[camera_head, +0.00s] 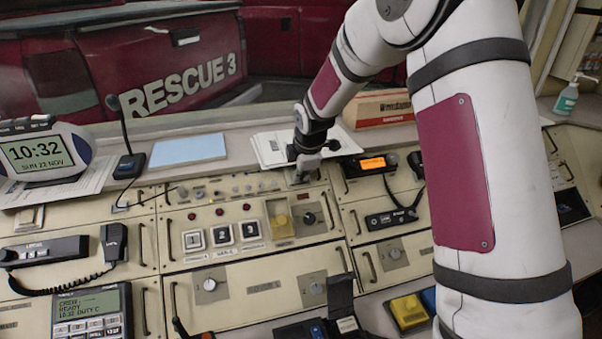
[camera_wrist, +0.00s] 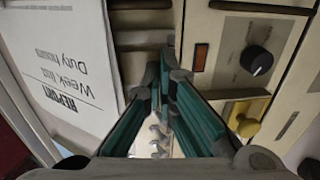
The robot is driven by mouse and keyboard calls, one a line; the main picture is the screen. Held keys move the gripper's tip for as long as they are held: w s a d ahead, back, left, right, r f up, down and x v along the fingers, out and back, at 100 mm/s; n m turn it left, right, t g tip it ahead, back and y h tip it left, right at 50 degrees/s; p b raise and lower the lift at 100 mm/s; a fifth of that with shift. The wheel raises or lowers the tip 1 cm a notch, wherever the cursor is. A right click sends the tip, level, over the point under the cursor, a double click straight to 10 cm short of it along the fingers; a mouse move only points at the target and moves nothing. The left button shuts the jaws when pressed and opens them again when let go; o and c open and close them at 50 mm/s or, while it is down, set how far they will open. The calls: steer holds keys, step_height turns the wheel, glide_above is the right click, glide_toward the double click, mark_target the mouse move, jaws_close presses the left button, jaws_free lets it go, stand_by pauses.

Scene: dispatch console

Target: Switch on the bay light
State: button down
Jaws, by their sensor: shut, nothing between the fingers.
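My gripper (camera_head: 303,176) is at the back edge of the sloped console, near the right end of a row of small toggles (camera_head: 236,189). In the wrist view my gripper (camera_wrist: 171,62) has its green-padded fingers close together at the tips, with nothing held. Silver toggle levers (camera_wrist: 158,135) show between the fingers. No bay light label is legible, and I cannot tell whether the fingers touch a control.
A printed report sheet (camera_wrist: 60,70) lies left of the fingers. Numbered buttons (camera_head: 222,235) are on the console panel. A radio with an orange display (camera_head: 370,165) stands right of my gripper. A gooseneck microphone (camera_head: 128,160) and a blue pad (camera_head: 188,150) are on the ledge.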

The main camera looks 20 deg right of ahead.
steer(key=shift+w+f, duration=0.1)
steer(key=shift+f, duration=0.4)
steer(key=shift+r, duration=0.1)
steer(key=shift+r, duration=0.75)
steer(key=shift+a+r+p, duration=0.1)
steer(key=shift+r+p, duration=0.15)
steer(key=shift+p, duration=0.1)
steer(key=s+r+p, duration=0.1)
steer(key=s+r, duration=0.8)
steer(key=r, duration=0.1)
steer(key=shift+p, duration=0.4)
